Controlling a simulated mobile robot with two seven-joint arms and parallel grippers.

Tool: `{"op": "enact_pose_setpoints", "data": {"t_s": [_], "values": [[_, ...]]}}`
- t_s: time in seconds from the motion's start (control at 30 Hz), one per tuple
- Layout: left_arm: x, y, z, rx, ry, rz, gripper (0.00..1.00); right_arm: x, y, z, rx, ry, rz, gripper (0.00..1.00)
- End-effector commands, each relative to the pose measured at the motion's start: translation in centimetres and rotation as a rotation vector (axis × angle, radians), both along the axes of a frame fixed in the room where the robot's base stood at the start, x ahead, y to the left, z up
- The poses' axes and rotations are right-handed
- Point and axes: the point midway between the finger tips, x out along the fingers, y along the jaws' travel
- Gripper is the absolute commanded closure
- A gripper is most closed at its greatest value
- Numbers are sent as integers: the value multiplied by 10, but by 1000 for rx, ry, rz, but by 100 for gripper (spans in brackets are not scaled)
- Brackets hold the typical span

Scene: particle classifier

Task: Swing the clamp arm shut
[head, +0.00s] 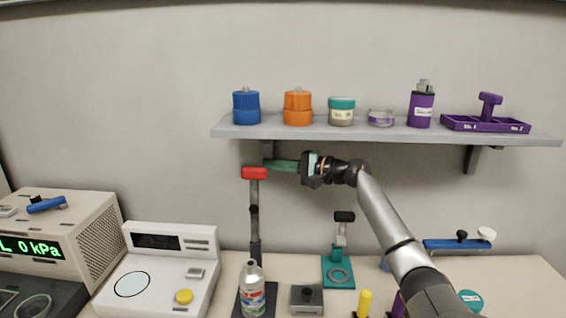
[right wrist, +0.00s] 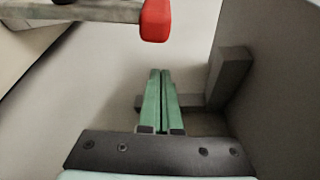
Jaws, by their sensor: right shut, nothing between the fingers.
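A grey upright arm with a red grip (head: 255,173) stands on a dark base plate behind the bottle; it looks like the clamp arm, raised. In the right wrist view the red grip (right wrist: 155,20) shows at the top, with the grey bar running off left. My right gripper (head: 267,163) has green fingers, shut and empty, pointing left just beside and slightly above the red grip. My left gripper is not in view.
A shelf (head: 350,130) with jars and a purple tray hangs just above my right gripper; its bracket is near the fingers. A clear bottle (head: 252,290) stands in front of the post. A teal stand (head: 338,272) is to the right, a white instrument (head: 160,270) to the left.

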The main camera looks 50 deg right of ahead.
Motion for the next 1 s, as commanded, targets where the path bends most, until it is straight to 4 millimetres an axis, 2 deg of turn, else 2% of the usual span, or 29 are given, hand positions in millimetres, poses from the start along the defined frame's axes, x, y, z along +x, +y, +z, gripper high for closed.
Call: {"op": "enact_pose_setpoints", "data": {"t_s": [0.4, 1.0], "values": [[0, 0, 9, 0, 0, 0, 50, -19, 23, 5, -2, 2, 1, 100], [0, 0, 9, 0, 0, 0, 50, -19, 26, 5, -3, -2, 0, 100]]}}
